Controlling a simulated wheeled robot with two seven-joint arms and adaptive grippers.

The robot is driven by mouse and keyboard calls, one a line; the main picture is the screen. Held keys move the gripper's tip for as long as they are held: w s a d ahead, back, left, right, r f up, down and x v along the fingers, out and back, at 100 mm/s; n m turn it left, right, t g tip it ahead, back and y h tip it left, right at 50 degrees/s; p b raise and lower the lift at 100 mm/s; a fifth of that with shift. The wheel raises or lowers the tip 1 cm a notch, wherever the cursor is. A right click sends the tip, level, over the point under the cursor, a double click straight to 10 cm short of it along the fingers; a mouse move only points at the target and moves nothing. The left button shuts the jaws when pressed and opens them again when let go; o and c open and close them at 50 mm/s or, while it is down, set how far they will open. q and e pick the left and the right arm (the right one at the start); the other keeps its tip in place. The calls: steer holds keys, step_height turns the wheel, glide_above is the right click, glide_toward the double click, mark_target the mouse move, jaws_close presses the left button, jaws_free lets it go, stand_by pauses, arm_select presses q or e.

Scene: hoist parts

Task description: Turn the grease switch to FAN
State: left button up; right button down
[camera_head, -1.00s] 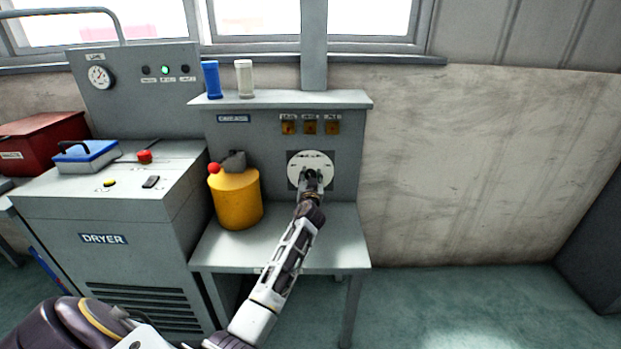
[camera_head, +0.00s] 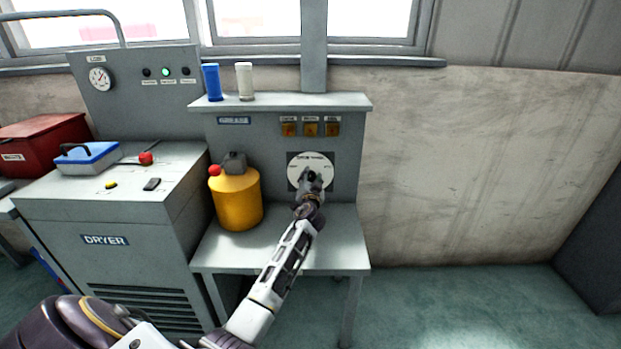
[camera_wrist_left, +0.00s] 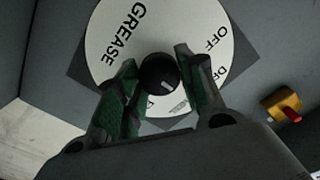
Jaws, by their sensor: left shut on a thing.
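The grease switch is a round white dial (camera_head: 322,163) on a dark square plate, set in the grey panel under a GREASE label (camera_head: 233,120). The left wrist view shows the dial face (camera_wrist_left: 103,52) close, with GREASE and OFF readable and other words partly hidden by my fingers. A round black knob (camera_wrist_left: 156,72) with a small pale mark stands at its centre. I cannot tell which word the mark points to. My left gripper (camera_head: 313,178) is shut on this knob, a finger on each side (camera_wrist_left: 160,82). My right gripper is out of view.
A yellow can (camera_head: 238,200) with a red cap stands left of the dial on the grey bench (camera_head: 290,252). Three amber lamps (camera_head: 311,129) sit above. A blue and a white cup (camera_head: 244,82) stand on the shelf. The dryer (camera_head: 105,240) is at left.

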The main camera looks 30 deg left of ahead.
arm_select(q)
steer(key=shift+m, duration=0.5)
steer(key=shift+m+p, duration=0.3)
steer(key=shift+m, duration=0.2)
steer(key=m+p, duration=0.1)
steer(key=m, duration=0.1)
steer(key=shift+m, duration=0.4)
steer(key=shift+m+p, duration=0.4)
steer(key=shift+m, duration=0.9)
steer(key=m+p, duration=0.2)
steer(key=m, duration=0.1)
steer(key=shift+m, duration=0.3)
steer(key=shift+d+f+m+p, duration=0.15)
steer(key=shift+m+p, duration=0.55)
steer(key=shift+m, duration=0.7)
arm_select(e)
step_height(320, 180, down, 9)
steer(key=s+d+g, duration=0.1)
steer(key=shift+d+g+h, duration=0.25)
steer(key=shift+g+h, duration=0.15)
